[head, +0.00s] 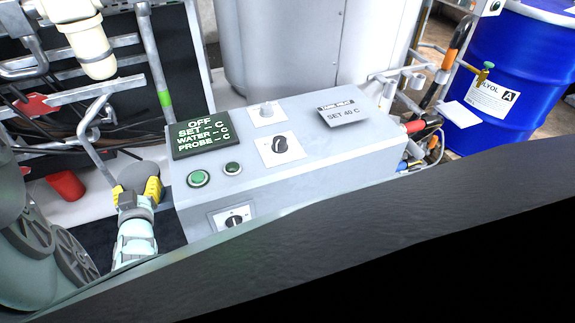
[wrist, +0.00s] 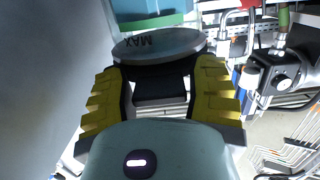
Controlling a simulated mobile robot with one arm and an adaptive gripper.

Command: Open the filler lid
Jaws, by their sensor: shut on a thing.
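The filler lid (head: 139,175) appears as a dark grey round disc left of the control box. In the wrist view the grey disc (wrist: 160,45), with the letters MAX on its face, lies across my fingertips. My gripper (head: 136,192) has yellow-padded fingers on either side of the disc's near part. In the wrist view my gripper (wrist: 161,70) is shut on the lid, with the fingers still well apart. A dark part shows between the fingers below the disc. The lid's hinge and the opening under it are hidden.
The grey control box (head: 340,165) with knobs, green buttons and a display (head: 202,135) stands close right of my gripper. A red cup (head: 66,185) and pipes lie to the left. A blue drum (head: 510,75) stands at the far right.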

